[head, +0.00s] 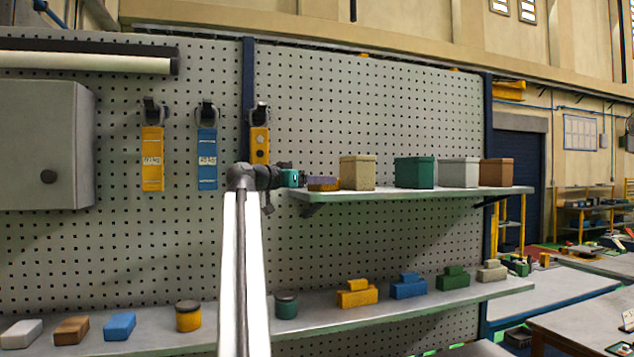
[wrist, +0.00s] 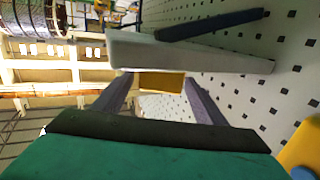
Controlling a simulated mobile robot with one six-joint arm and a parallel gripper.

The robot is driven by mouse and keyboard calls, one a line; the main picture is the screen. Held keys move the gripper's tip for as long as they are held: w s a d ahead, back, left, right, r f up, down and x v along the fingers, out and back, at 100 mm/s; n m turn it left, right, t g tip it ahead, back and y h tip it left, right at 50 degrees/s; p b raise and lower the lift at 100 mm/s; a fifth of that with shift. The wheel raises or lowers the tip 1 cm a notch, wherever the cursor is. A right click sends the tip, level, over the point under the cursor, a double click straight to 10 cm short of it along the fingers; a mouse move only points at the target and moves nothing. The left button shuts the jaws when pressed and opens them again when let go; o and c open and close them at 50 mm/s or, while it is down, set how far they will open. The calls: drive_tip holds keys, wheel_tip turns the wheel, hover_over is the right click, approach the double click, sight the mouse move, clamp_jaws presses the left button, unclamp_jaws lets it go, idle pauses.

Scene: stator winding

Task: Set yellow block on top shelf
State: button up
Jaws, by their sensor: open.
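The yellow block (head: 322,187) sits at the left end of the top shelf (head: 420,193), partly covered by my gripper's grey-purple finger. My gripper (head: 318,181) reaches in from the left at the same spot. In the wrist view the yellow block (wrist: 160,82) lies between the tips of the two spread fingers (wrist: 160,92), against the pale shelf (wrist: 190,55). That view looks upside down. The jaws are open; whether a finger touches the block cannot be told.
A tan box (head: 357,173) stands just right of the block, then green (head: 414,172), grey (head: 459,172) and brown (head: 497,172) boxes. The lower shelf (head: 400,312) holds several blocks and jars.

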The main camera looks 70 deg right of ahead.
drive_tip(key=b+v, duration=0.3)
drive_tip(key=v, duration=0.9)
drive_tip(key=shift+w+f, duration=0.1)
idle(0.6)
